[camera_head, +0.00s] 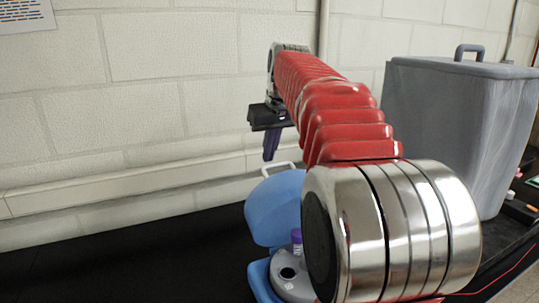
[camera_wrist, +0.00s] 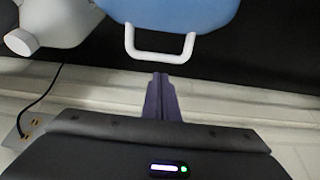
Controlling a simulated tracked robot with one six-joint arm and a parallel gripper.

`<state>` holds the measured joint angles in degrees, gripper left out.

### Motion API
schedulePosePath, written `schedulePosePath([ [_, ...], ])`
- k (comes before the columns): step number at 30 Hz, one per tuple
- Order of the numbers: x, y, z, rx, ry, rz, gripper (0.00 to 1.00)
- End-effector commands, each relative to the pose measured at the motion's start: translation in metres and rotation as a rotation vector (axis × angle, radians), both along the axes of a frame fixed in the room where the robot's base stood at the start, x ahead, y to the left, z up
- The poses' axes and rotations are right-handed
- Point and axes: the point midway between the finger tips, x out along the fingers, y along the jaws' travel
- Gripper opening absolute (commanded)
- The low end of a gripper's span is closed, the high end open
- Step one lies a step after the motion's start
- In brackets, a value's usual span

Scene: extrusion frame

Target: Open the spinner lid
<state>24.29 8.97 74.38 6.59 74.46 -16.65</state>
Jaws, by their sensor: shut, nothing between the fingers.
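The spinner is partly hidden behind my arm in the head view. Its blue lid (camera_head: 272,208) stands raised at the back of the blue base (camera_head: 259,280), with a white handle (camera_head: 279,167) at its top. The grey inside (camera_head: 291,284) is exposed, and a purple-capped tube (camera_head: 296,237) shows there. In the wrist view the blue lid (camera_wrist: 172,10) is at the top edge, with its white handle (camera_wrist: 160,56) pointing towards my fingers. My gripper (camera_wrist: 160,77) is shut and empty, its purple fingertips just short of the handle. In the head view my gripper (camera_head: 268,156) is beside and slightly above the handle.
A large grey lidded bin (camera_head: 455,125) stands to the right. A pale wall (camera_head: 140,120) is close behind. A whitish container (camera_wrist: 50,22) and a black cable (camera_wrist: 43,98) show at left in the wrist view. The black bench (camera_head: 120,265) is clear at left.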

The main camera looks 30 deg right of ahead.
Motion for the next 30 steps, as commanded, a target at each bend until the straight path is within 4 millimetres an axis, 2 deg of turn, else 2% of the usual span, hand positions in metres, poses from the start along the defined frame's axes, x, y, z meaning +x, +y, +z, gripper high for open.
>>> schedulePosePath([
  [5,0.015,-0.003,0.003,0.000,-0.001,0.000,0.00],
  [21,-0.027,0.003,0.080,-0.001,-0.003,0.000,0.00],
  [30,-0.034,0.004,0.091,-0.001,-0.001,0.001,0.00],
])
